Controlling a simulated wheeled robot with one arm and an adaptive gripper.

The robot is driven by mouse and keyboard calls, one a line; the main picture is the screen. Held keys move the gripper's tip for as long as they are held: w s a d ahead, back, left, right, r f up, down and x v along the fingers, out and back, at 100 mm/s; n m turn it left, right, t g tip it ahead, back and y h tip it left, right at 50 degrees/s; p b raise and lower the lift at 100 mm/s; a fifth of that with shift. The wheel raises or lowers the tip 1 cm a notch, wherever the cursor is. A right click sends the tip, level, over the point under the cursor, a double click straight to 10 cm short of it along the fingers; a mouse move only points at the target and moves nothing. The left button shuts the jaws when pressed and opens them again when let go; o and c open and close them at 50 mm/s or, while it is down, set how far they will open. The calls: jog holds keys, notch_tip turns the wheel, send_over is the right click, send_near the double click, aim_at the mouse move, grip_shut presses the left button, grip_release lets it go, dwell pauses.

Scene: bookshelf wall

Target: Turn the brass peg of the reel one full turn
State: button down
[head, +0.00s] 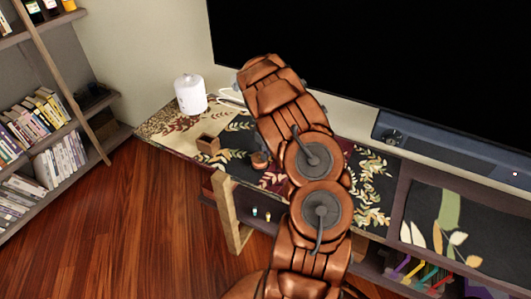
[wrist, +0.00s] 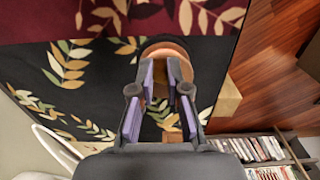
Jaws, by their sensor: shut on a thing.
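The reel (wrist: 165,45) is a round, copper-brown piece on the patterned cabinet top, at the upper middle of the wrist view. In the head view the reel (head: 260,160) shows just left of my arm. My gripper (wrist: 163,85) is at the reel, with its two purple-padded fingers drawn close together over the near side. It is shut on the brass peg, which is mostly hidden between the fingers. In the head view my arm hides the gripper.
A small wooden box (head: 207,144) and a white canister (head: 190,94) stand on the cabinet top (head: 165,125), left of the reel. A large dark screen (head: 390,60) is behind. Bookshelves (head: 50,135) are at far left, with open wood floor (head: 130,210) between.

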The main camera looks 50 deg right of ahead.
jog(key=shift+f+b, duration=0.1)
jog(key=shift+b, duration=0.35)
jog(key=shift+a+m+b, duration=0.1)
jog(key=shift+m+b, duration=0.2)
jog(key=shift+s+a+f+m+b, duration=0.1)
jog(key=shift+a+f+m+b, duration=0.1)
jog(key=shift+m+b, duration=0.75)
jog(key=m+b, duration=0.2)
jog(key=b, duration=0.1)
jog(key=shift+a+r, duration=0.15)
jog(key=shift+a+r+m+b, duration=0.1)
jog(key=shift+a+m+b, duration=0.15)
jog(key=shift+m+b, duration=0.9)
jog(key=shift+m+p, duration=0.3)
jog(key=shift+m, duration=0.1)
jog(key=c, duration=1.2)
grip_release()
jog(key=shift+o, duration=0.2)
